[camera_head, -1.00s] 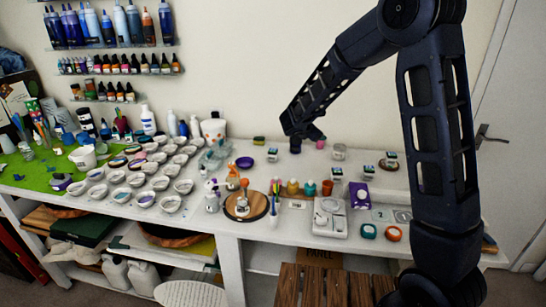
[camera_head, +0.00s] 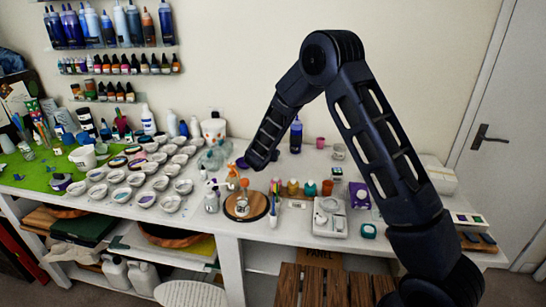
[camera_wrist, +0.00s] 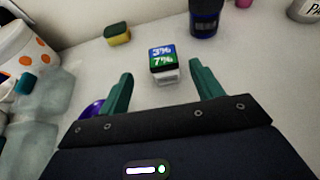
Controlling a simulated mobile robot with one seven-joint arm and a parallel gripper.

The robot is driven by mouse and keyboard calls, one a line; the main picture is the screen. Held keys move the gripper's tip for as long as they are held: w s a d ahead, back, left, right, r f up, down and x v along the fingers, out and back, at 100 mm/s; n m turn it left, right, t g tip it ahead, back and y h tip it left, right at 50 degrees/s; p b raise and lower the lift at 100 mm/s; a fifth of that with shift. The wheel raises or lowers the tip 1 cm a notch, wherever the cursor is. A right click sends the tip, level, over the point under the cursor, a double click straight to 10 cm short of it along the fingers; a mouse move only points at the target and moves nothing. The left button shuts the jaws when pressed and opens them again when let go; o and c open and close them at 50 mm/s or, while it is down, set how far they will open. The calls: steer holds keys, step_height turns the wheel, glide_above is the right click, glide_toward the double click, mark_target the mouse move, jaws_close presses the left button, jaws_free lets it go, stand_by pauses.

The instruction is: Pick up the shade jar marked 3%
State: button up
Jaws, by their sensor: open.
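In the wrist view a small jar (camera_wrist: 164,73) with a pale lower body stands on the white table. Its label has a blue part reading 3% and a green part reading 7%; I cannot tell whether this is one jar or two overlapping. My gripper (camera_wrist: 161,68) is open, with its two green fingers apart. The jar shows between and beyond the fingertips, and nothing is held. In the head view my arm hides both the gripper and this jar.
A dark blue bottle (camera_wrist: 206,14) stands behind the jar to the right. A yellow-green sponge (camera_wrist: 117,34) lies behind left. A white pot with orange spots (camera_wrist: 18,50) and a purple dish (camera_wrist: 92,109) are at left. Many small dishes (camera_head: 144,199) fill the table's left side.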

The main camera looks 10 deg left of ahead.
steer(key=x, duration=0.7)
steer(key=shift+w+d, duration=0.1)
steer(key=shift+d, duration=0.15)
steer(key=c, duration=1.1)
